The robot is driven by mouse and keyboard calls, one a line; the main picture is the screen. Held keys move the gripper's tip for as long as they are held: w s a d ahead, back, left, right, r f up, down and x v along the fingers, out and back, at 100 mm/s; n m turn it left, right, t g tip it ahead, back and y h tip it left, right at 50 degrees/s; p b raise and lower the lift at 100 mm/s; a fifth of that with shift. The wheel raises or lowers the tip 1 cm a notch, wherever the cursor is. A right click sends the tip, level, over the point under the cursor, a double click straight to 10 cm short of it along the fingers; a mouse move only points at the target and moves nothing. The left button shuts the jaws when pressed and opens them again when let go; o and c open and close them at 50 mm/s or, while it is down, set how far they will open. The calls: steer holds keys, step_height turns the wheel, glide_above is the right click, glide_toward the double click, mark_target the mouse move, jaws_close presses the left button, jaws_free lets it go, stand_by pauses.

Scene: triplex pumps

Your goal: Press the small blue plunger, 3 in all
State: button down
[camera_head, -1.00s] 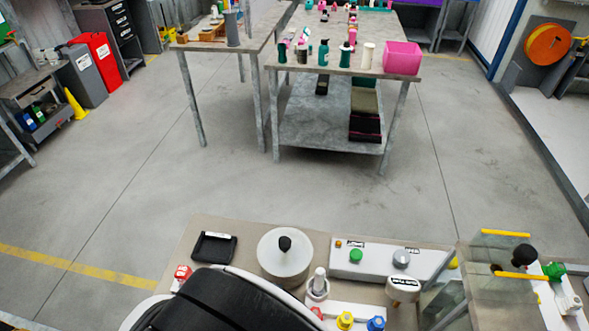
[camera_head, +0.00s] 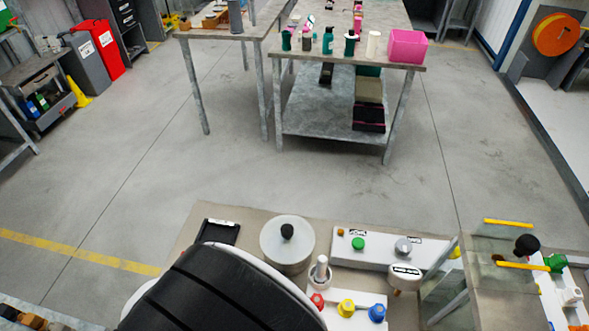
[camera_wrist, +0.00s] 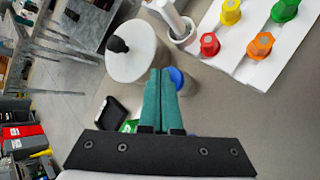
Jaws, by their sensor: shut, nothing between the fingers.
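In the wrist view a round blue cap (camera_wrist: 177,78) on a pale base stands just behind my gripper's fingertips, partly hidden by them. It looks like the small blue plunger. My gripper (camera_wrist: 160,72) has its two green fingers together, with nothing between them. I cannot tell whether the fingertips touch the blue cap. In the head view my black arm hides the gripper and this cap. A separate blue knob (camera_head: 377,313) sits on the white panel (camera_head: 360,325) to the right, beside a yellow knob (camera_head: 346,308) and a red knob (camera_head: 317,300).
A white round pot (camera_head: 287,245) with a black knob and a white mortar with pestle (camera_head: 320,272) stand close by. A black tray (camera_head: 220,232) lies left of the pot. A control box (camera_head: 380,248) and a clear-walled stand (camera_head: 490,285) are to the right.

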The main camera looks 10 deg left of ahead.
steer(key=shift+f, duration=0.95)
stand_by(0.7)
steer(key=shift+r, duration=1.35)
steer(key=shift+r, duration=2.5)
steer(key=shift+r, duration=0.1)
step_height(320, 180, up, 4)
steer(key=shift+f, duration=0.15)
stand_by(0.4)
